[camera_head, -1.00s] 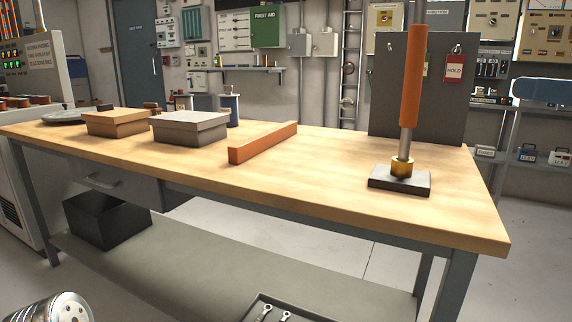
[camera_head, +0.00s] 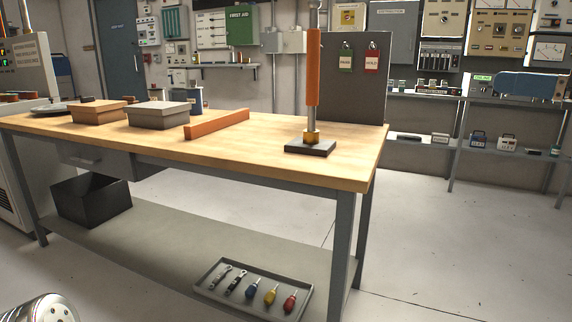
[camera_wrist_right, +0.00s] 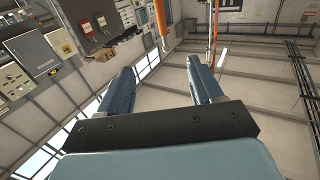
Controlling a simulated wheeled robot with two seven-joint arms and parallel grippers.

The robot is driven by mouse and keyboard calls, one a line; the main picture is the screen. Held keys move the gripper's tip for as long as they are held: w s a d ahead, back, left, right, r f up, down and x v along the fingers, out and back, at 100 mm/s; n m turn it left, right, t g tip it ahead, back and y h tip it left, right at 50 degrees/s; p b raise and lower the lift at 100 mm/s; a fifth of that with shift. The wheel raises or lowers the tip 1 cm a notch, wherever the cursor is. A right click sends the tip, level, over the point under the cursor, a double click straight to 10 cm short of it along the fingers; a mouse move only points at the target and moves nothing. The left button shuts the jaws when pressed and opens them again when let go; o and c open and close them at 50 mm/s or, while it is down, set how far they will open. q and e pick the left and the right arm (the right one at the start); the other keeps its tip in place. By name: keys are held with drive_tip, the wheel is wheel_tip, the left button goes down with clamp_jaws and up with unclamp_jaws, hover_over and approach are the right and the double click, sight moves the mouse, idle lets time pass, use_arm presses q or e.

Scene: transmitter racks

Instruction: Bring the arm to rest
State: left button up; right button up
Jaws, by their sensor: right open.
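My right gripper shows in the right wrist view (camera_wrist_right: 160,70), with its two blue fingers wide apart and nothing between them. An orange rod (camera_head: 313,70) with a grey lower shaft stands upright on the bench, in a brass collar on a dark base (camera_head: 310,147). The orange rod also shows in the right wrist view (camera_wrist_right: 160,14). My left gripper cannot be made out.
The wooden bench (camera_head: 280,165) holds an orange bar (camera_head: 217,124), two boxes and a dark board (camera_head: 354,100) with green and red tags. A tool tray (camera_head: 253,290) lies on its lower shelf. Shelves (camera_head: 425,141) stand behind. The floor right of the bench is clear.

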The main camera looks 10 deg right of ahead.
drive_tip(key=w+f+m+g+h+p, duration=0.25)
drive_tip(key=w+f+m, duration=0.35)
drive_tip(key=w+f, duration=1.2)
drive_tip(key=w+a+f+m+g+h+p, duration=0.1)
drive_tip(key=a+f+g, duration=0.25)
drive_tip(key=f, duration=1.15)
drive_tip(key=w+a+f+m+g+h+p, duration=0.15)
drive_tip(key=a+f, duration=0.25)
drive_tip(key=f, duration=1)
drive_tip(key=s+a+f+g+p, duration=0.15)
drive_tip(key=s+a+f, duration=0.25)
drive_tip(key=f, duration=0.4)
drive_tip(key=s+a+f+g, duration=0.3)
drive_tip(key=s+a+f, duration=0.2)
drive_tip(key=f, duration=0.4)
drive_tip(key=s+a+f+g, duration=0.1)
drive_tip(key=s+a+f, duration=0.2)
drive_tip(key=s, duration=0.3)
drive_tip(key=s+a+f+g+p, duration=0.1)
drive_tip(key=s+a+f, duration=0.2)
drive_tip(key=s, duration=0.3)
drive_tip(key=s+a+f+n+g+p, duration=0.1)
drive_tip(key=s+a+f, duration=0.2)
drive_tip(key=s+a, duration=0.2)
drive_tip(key=shift+s+a+y, duration=0.35)
drive_tip(key=shift+s+y, duration=0.05)
drive_tip(key=shift+s, duration=0.7)
drive_tip(key=shift+f, duration=0.1)
